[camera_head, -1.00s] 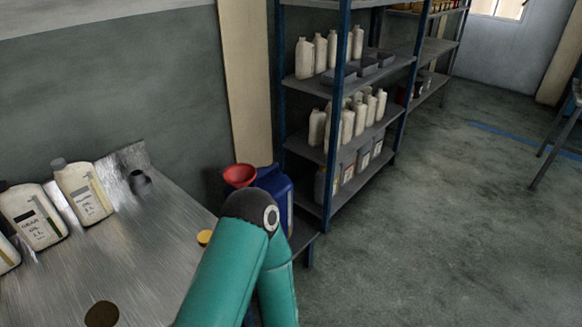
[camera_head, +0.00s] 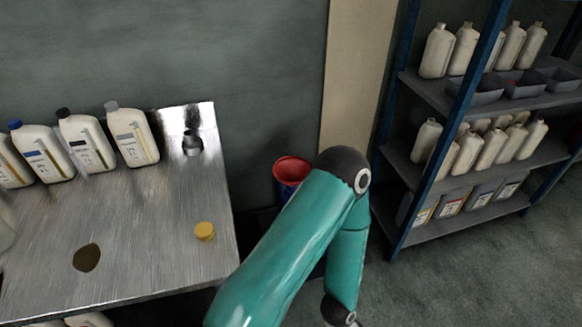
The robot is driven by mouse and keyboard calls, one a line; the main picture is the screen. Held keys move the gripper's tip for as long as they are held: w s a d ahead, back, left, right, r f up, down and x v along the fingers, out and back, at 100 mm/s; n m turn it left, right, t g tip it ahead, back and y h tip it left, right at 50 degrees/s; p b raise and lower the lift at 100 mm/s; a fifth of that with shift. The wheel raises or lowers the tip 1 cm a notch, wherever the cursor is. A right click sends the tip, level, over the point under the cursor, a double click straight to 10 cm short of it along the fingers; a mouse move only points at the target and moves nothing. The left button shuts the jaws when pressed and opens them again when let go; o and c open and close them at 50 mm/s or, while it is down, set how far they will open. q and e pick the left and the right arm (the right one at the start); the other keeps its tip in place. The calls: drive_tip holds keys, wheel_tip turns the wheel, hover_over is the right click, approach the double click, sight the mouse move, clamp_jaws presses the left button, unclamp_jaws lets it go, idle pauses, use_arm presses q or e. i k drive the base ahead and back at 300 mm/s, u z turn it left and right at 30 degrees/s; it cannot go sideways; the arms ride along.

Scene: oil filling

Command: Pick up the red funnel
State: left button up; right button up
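The red funnel (camera_head: 291,169) is right of the metal table, with its wide round mouth facing up. It sits on top of a blue container (camera_head: 284,195), most of which is hidden behind my green arm. The arm's elbow is just right of the funnel in the picture, and the upper link covers the funnel's lower right side. I cannot tell whether the arm touches it. Neither gripper shows in the view; the visible arm runs out of the bottom edge.
The metal table (camera_head: 150,215) holds several white oil bottles (camera_head: 133,134), a small grey metal part (camera_head: 192,143), a yellow cap (camera_head: 204,231) and a dark oil spot (camera_head: 87,258). A blue-framed shelf (camera_head: 480,130) with bottles stands at the right. Floor (camera_head: 480,270) at the lower right is clear.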

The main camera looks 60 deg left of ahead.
sight(290, 171)
drive_tip(key=u, duration=0.4)
drive_tip(key=i, duration=1.05)
drive_tip(key=u, duration=0.55)
drive_tip(key=k, duration=0.9)
drive_tip(key=u, duration=0.25)
drive_tip(key=i, duration=0.9)
drive_tip(key=z, duration=0.1)
